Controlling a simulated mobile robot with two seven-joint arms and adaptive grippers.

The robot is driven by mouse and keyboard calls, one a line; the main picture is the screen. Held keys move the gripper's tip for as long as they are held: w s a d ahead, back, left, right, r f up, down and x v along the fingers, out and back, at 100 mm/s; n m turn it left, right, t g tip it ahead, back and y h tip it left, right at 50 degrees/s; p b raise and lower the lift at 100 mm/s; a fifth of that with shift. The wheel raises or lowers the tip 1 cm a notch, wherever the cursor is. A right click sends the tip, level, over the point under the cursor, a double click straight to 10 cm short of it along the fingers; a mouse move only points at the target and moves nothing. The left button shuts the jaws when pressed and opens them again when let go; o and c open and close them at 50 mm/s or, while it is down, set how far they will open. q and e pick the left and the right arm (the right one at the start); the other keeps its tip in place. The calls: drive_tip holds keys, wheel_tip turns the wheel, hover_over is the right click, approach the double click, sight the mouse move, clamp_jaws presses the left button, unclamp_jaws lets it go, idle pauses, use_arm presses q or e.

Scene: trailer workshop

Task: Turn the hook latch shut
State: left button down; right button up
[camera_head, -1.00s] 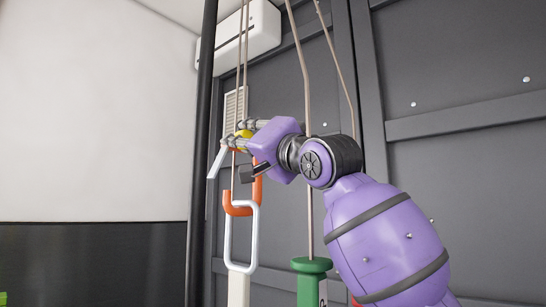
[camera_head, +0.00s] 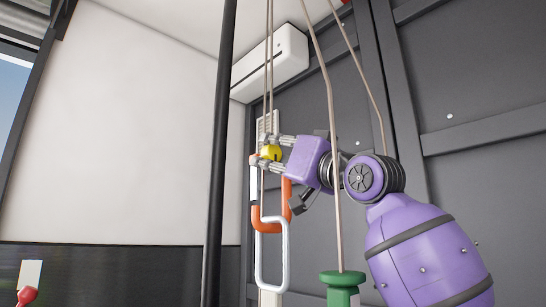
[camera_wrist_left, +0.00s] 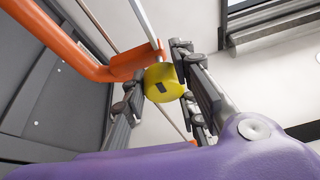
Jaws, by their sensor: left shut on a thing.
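The hook latch is an orange hook (camera_head: 286,190) hanging at the centre in the head view, with a slim white bar (camera_head: 256,185) on its left side. The bar stands nearly upright, and its lower end meets or overlaps the hook's left arm; I cannot tell whether it is seated. A yellow knob (camera_head: 271,153) sits at the top of the latch. My left gripper (camera_head: 270,151) is shut on the knob, with a finger on each side. The wrist view shows the yellow knob (camera_wrist_left: 161,82) between the fingers, beside the orange hook (camera_wrist_left: 80,50). My right gripper is out of view.
A white link (camera_head: 286,255) hangs through the orange hook. Thin ropes (camera_head: 334,120) run down nearby, one to a green piece (camera_head: 342,280). A dark pole (camera_head: 219,150) stands left of the latch. A grey panelled wall (camera_head: 480,90) is behind.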

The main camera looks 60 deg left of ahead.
use_arm(q)
drive_tip(key=shift+w+r, duration=0.1)
drive_tip(key=shift+w, duration=0.05)
drive_tip(key=c, duration=1.5)
unclamp_jaws()
drive_tip(key=v, duration=1.2)
